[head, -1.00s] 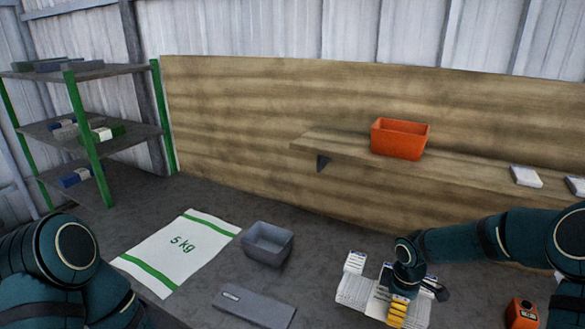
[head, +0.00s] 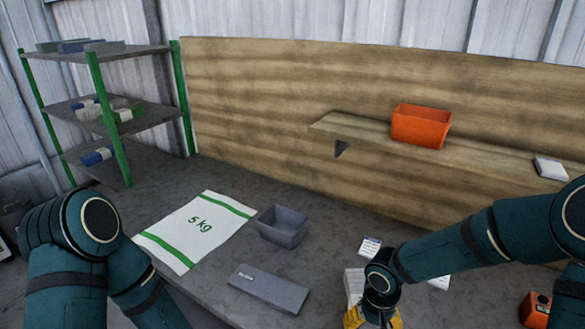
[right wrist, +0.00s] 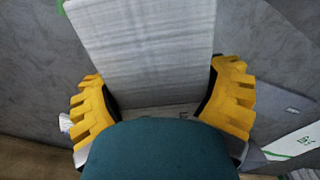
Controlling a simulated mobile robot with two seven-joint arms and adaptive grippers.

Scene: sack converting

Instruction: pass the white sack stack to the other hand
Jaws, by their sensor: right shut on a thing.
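The white sack stack (right wrist: 145,45) fills the space between my right gripper's yellow fingers in the right wrist view. Its face is pale with fine lines, and a bit of green shows at its upper left corner. In the head view, part of a white stack (head: 354,283) shows just left of my right wrist. My right gripper (right wrist: 159,75) is shut on the stack; in the head view the gripper (head: 368,318) is at the bottom edge, mostly hidden by my wrist. My left arm comes in at the left, but its gripper is out of view.
A flat white 5 kg sack (head: 196,229) with green bands lies on the table. Right of it are a grey bin (head: 283,226) and a flat grey box (head: 268,288). A white labelled item (head: 370,247) lies behind my right wrist. An orange bin (head: 420,126) stands on the wall shelf.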

